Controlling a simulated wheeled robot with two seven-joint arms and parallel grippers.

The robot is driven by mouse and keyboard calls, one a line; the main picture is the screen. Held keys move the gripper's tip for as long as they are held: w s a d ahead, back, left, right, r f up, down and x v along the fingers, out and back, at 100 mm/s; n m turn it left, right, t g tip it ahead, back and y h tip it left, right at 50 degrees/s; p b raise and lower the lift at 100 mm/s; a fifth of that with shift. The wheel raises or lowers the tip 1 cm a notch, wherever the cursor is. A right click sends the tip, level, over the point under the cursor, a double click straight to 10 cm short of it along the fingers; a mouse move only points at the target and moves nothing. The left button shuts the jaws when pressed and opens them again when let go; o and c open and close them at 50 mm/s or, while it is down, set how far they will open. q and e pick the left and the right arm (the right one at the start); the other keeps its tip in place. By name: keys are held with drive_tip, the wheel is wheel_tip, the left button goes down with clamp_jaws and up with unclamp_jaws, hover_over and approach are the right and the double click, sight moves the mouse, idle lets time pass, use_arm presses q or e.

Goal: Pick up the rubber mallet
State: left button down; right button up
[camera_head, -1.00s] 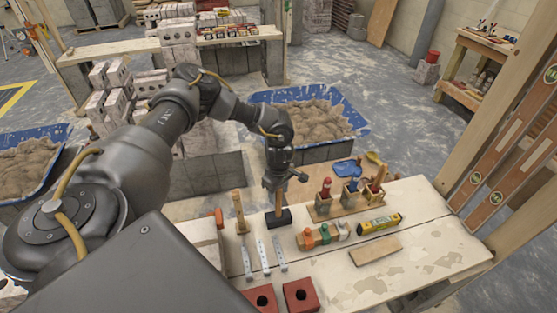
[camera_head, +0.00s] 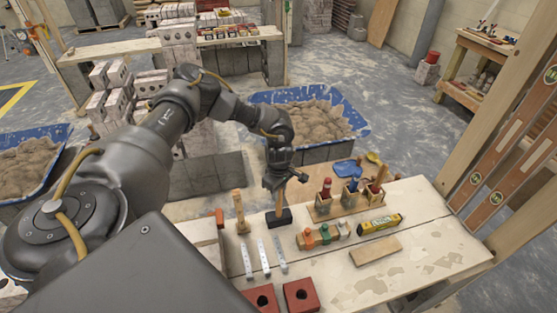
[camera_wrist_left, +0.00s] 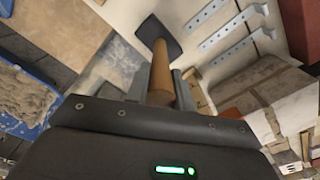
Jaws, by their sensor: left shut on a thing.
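The rubber mallet stands head down on the workbench, its black head (camera_head: 279,218) low and its wooden handle pointing up. My left gripper (camera_head: 278,186) is above the head and shut on the handle. In the left wrist view the wooden handle (camera_wrist_left: 161,72) runs out from between the fingers to the dark head (camera_wrist_left: 158,36). The upper end of the handle is hidden by the gripper. I cannot tell whether the head touches the bench top. My right gripper is not in view.
Left of the mallet stands another wooden-handled tool (camera_head: 240,212). Metal strips (camera_head: 262,257) lie in front. A rack of tools (camera_head: 322,207), a block with coloured pieces (camera_head: 323,236) and a yellow level (camera_head: 379,224) are to the right. Red blocks (camera_head: 300,295) sit at the front edge.

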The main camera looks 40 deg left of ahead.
use_arm(q)
wheel_tip(320, 180, up, 3)
drive_tip(key=shift+s+r+b, duration=0.15)
drive_tip(key=shift+b, duration=0.15)
drive_tip(key=s+d+r+b, duration=0.1)
drive_tip(key=s+r+b, duration=0.2)
drive_tip(key=s+r, duration=0.6)
drive_tip(key=s, duration=0.4)
drive_tip(key=shift+s+r, duration=0.3)
drive_tip(key=shift+s, duration=0.05)
drive_tip(key=c, duration=1.9)
unclamp_jaws()
clamp_jaws()
